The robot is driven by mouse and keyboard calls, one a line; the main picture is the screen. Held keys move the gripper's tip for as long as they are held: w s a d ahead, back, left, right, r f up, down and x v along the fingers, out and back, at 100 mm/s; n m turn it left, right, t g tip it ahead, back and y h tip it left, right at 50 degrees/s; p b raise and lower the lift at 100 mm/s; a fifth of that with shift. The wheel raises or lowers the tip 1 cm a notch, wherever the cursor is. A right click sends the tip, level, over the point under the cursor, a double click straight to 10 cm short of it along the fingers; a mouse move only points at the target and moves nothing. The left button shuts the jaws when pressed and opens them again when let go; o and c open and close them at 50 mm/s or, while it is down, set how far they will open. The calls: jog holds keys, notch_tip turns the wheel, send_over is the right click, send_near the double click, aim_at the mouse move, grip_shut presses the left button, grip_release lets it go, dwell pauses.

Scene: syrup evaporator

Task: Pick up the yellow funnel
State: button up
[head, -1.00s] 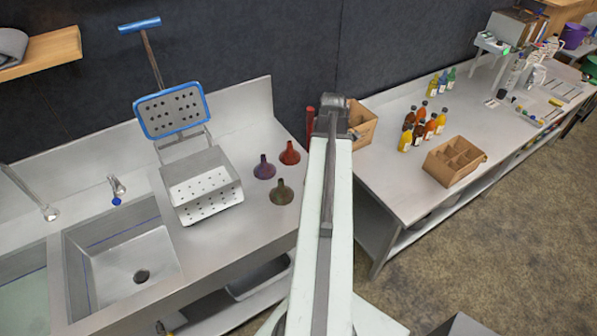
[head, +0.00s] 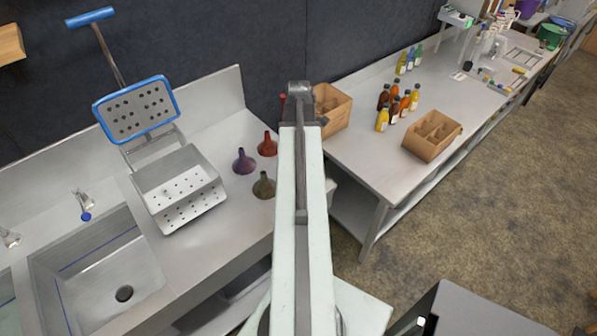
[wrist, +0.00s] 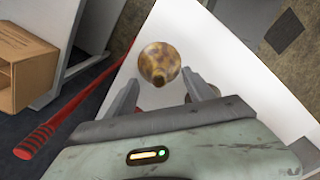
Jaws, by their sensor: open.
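A mottled yellow-brown funnel (wrist: 160,64) shows in the wrist view, on or over a white surface, with its narrow spout toward the camera. My gripper (wrist: 163,90) is open, its two fingers pointing toward the funnel, one on each lower side. I cannot tell whether they touch it. In the head view I do not see the yellow funnel or my fingers; my arm covers part of the counter. A red funnel (head: 267,145), a purple funnel (head: 244,162) and an olive-green funnel (head: 264,186) stand on the steel counter (head: 222,128) left of my arm.
A perforated steel box (head: 183,190) and a sink (head: 105,275) are left of the funnels. A cardboard box (head: 331,108), several bottles (head: 398,103) and a divided carton (head: 431,136) stand on the right bench. A red-handled rod (wrist: 45,133) lies at left in the wrist view.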

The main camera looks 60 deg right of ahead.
notch_tip(320, 180, down, 4)
jog(key=b, duration=0.3)
jog(key=shift+f, duration=0.15)
jog(key=shift+r, duration=0.2)
jog(key=c, duration=1.3)
jog(key=shift+r+p, duration=0.1)
jog(key=shift+p, duration=0.2)
notch_tip(320, 180, up, 10)
jog(key=p, duration=1)
grip_shut()
